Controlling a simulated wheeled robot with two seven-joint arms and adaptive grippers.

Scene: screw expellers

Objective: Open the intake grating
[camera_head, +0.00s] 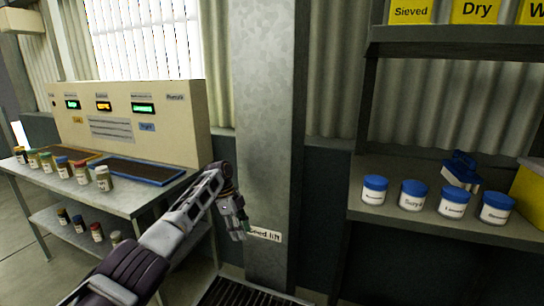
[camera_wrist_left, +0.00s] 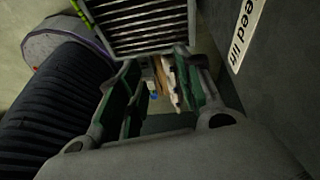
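The intake grating (camera_head: 245,294) is a dark slatted grille at the foot of the grey column, cut off by the bottom edge of the head view. The slatted grating also fills the top middle of the left wrist view (camera_wrist_left: 148,24). My left gripper (camera_head: 241,228) hangs in front of the column, above the grating and beside the "Seed lift" label (camera_head: 264,234). In the left wrist view its two green-padded fingers (camera_wrist_left: 157,90) are apart, with no object clearly held between them. My right gripper is in neither view.
The grey column (camera_head: 265,120) stands just behind my left gripper. A bench (camera_head: 130,203) with jars and a control panel (camera_head: 130,120) is on the left. A shelf (camera_head: 420,225) with several blue-lidded tubs is on the right.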

